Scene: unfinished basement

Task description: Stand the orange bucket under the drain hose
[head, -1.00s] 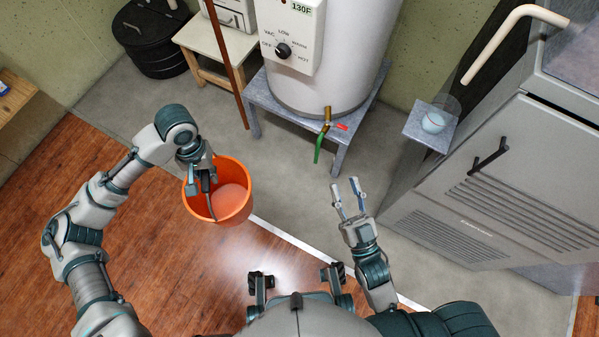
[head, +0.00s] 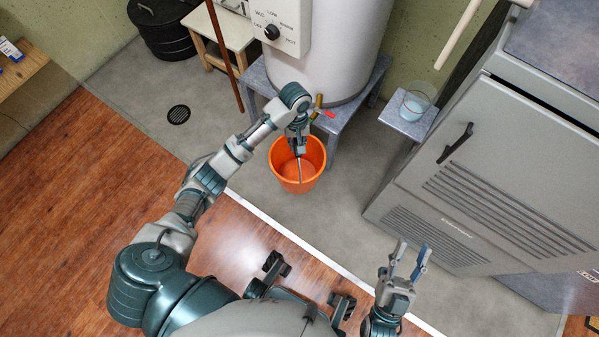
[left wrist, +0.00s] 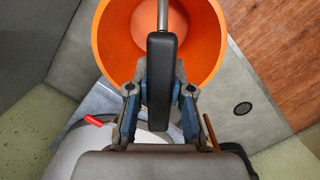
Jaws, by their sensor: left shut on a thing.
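The orange bucket (head: 309,178) is in front of the water heater's stand, upright with its mouth facing up. My right gripper (head: 409,262) is open and empty.
The white water heater (head: 345,50) stands on a grey stand (head: 352,112). A small grey shelf (head: 400,122) with a clear cup (head: 414,106) and a large grey cabinet (head: 485,170) are at right. A floor drain (head: 179,114) lies left in open concrete.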

